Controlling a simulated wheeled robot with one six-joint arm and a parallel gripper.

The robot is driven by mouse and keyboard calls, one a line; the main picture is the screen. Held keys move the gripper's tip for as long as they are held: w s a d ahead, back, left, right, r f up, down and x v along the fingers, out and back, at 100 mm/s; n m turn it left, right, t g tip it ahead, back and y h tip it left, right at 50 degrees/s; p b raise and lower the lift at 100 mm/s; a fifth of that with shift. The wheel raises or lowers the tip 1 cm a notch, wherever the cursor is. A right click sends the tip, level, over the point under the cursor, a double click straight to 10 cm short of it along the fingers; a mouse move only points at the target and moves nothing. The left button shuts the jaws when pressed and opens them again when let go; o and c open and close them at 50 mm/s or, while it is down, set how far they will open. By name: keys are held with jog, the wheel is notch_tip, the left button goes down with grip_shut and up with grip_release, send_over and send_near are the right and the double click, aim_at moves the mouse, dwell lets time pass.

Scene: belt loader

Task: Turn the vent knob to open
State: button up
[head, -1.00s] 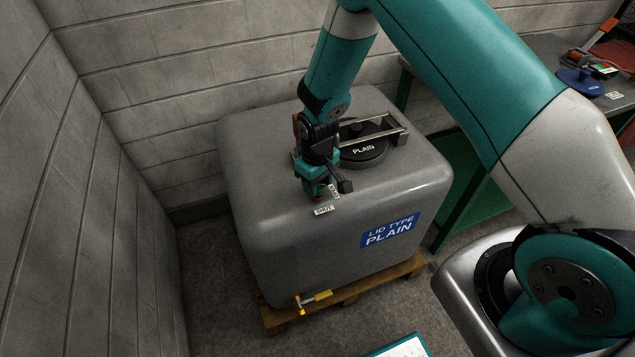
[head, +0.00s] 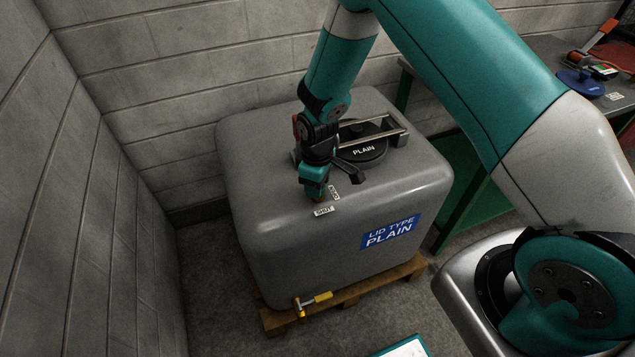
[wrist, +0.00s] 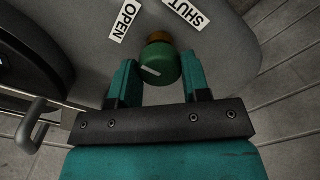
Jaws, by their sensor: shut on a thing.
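The vent knob (wrist: 160,62) is green with a white line on top and a brass-coloured base. It stands on top of the grey tank (head: 265,165). In the wrist view my gripper (wrist: 157,78) has one finger on each side of the knob and is shut on it. A white OPEN label (wrist: 125,20) and a SHUT label (wrist: 185,11) lie beyond the knob. The white line slants across the knob; I cannot tell which label it indicates. In the head view my gripper (head: 314,198) hides most of the knob, beside the SHUT label (head: 324,210).
A black PLAIN lid (head: 364,151) with a metal bar frame (head: 397,124) sits behind the gripper on the tank. A yellow-handled valve (head: 312,300) is low on the tank's front. Block walls stand left and behind. A bench (head: 545,50) is at the right.

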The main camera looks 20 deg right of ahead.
jog(key=o, duration=0.9)
notch_tip(320, 180, up, 18)
jog(key=shift+f+b, duration=0.25)
jog(key=shift+b, duration=0.05)
jog(key=s+a+r+y, duration=0.1)
jog(key=s+r, duration=0.4)
jog(key=s, duration=0.3)
jog(key=s+a+r+m+y+p, duration=0.1)
jog(key=s+a+r, duration=0.1)
jog(key=s+r, duration=0.4)
jog(key=s+a+r+m+y, duration=0.1)
jog(key=s+r, duration=0.4)
jog(key=s, duration=0.5)
jog(key=shift+s+a+r+y+p, duration=0.3)
jog(key=shift+s+r+y+p, duration=0.05)
jog(key=shift+y, duration=0.25)
